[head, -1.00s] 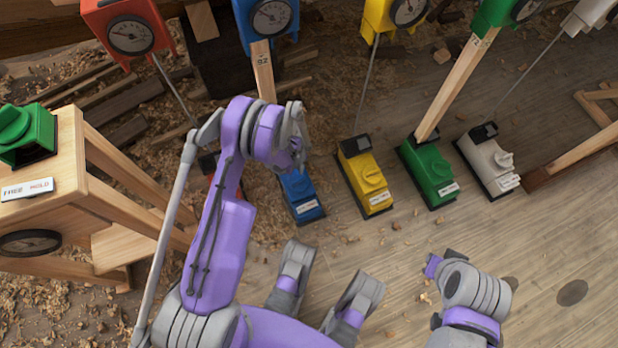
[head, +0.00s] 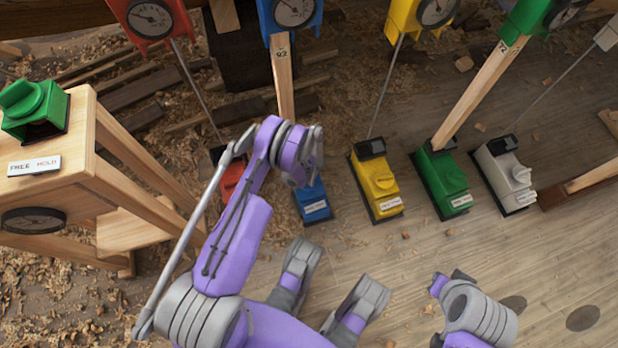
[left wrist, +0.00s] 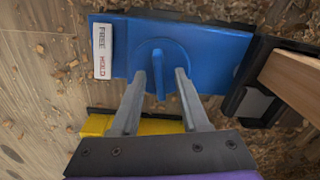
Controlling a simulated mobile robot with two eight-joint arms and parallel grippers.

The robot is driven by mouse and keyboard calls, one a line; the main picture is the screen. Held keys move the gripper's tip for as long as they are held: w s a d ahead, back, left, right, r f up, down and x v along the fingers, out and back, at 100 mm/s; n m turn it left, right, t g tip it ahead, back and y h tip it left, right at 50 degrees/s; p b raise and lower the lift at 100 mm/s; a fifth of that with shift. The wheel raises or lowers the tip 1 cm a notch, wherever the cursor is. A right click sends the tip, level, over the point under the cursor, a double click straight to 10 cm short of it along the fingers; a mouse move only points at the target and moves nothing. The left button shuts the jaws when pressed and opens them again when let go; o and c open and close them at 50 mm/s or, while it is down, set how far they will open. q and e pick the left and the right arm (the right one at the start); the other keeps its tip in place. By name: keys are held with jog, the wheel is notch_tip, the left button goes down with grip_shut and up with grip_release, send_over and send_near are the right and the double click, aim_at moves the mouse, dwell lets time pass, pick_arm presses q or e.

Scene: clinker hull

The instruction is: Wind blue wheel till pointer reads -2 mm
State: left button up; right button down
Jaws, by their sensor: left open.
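The blue box (head: 314,202) stands on the floor, partly hidden by my left wrist in the head view. In the left wrist view, the blue wheel (left wrist: 158,58) is a round knob with a raised bar on the blue box (left wrist: 217,50). My left gripper (left wrist: 159,76) is open, with one finger on each side of the bar and gaps visible. The blue gauge (head: 292,10) is at the top of the head view, cut by the edge; its pointer reading is too small to tell. My right gripper does not show clearly.
A red box (head: 232,180) is left of the blue one; yellow (head: 377,186), green (head: 441,182) and white (head: 506,175) boxes are to the right. A FREE/HOLD label (left wrist: 103,50) is on the blue box. A wooden stand (head: 70,195) is at left. Shavings litter the floor.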

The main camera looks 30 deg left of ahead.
pick_arm(q)
grip_shut()
dwell(0.3)
jog(key=shift+m, duration=1)
grip_release()
jog(key=shift+r, duration=0.1)
notch_tip(320, 180, up, 11)
jog(key=p, duration=0.3)
jog(key=shift+f, duration=0.2)
